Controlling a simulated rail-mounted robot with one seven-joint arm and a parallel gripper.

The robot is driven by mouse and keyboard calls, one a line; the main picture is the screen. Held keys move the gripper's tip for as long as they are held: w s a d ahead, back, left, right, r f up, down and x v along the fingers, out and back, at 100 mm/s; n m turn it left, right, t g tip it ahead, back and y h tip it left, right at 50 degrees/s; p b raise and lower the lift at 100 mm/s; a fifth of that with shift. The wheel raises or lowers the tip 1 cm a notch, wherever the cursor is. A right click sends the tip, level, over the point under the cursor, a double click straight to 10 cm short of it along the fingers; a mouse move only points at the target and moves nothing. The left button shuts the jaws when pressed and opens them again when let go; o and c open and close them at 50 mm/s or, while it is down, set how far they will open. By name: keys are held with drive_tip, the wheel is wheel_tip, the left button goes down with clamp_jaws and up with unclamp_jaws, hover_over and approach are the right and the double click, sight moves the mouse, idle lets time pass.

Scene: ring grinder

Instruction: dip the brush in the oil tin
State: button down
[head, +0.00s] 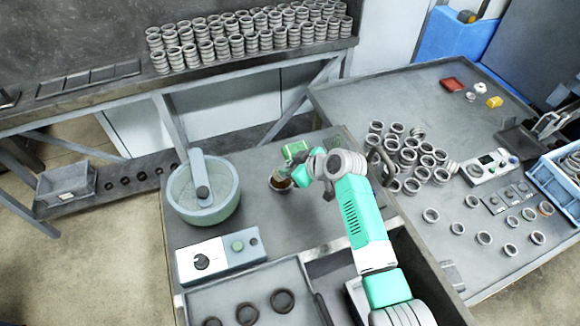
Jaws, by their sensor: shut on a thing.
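A small round tin (279,187) with a brown inside stands on the grey bench, in the middle of the head view. I take it to be the oil tin. My gripper (292,178) is at the tin's right rim, at the end of my teal and grey arm. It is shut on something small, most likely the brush. The brush is too small and too covered by the gripper to make out clearly. I cannot tell whether its bristles are inside the tin or just above it.
A green box (295,149) stands just behind the tin. A green round tub (203,190) with a grey arm over it is to the left. A control box (221,258) is in front of it. Several metal rings (410,155) crowd the right table. Bench between tub and tin is clear.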

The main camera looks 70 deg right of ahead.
drive_tip(key=shift+f+b, duration=0.55)
drive_tip(key=shift+f, duration=0.15)
idle(1.3)
drive_tip(key=shift+r+p, duration=2.6)
drive_tip(key=shift+r, duration=0.95)
